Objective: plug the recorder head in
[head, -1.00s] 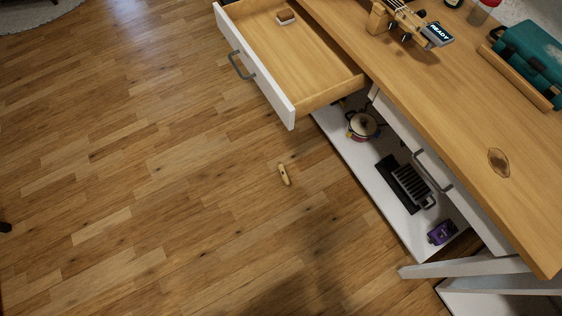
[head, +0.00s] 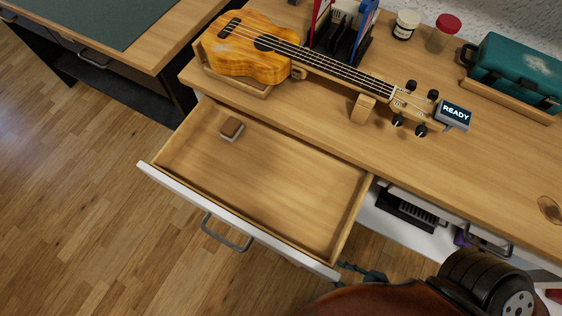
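No recorder head shows in the current head view. The open drawer (head: 275,195) holds only a small brown-topped, white-sided block (head: 231,129) near its back left. A dark arm part of mine comes in at the bottom right. What seems to be my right gripper (head: 364,274) shows as small dark parts beside the drawer's front right corner, largely hidden by the arm. I cannot tell if it is open or shut, or holds anything. My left gripper is out of view.
A ukulele (head: 246,50) lies on wooden supports on the desk, with a clip-on tuner (head: 454,115) reading READY. A teal case (head: 513,70) and two jars stand at the back right. The pulled-out drawer juts over the floor. A shelf (head: 395,225) lies below the desk.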

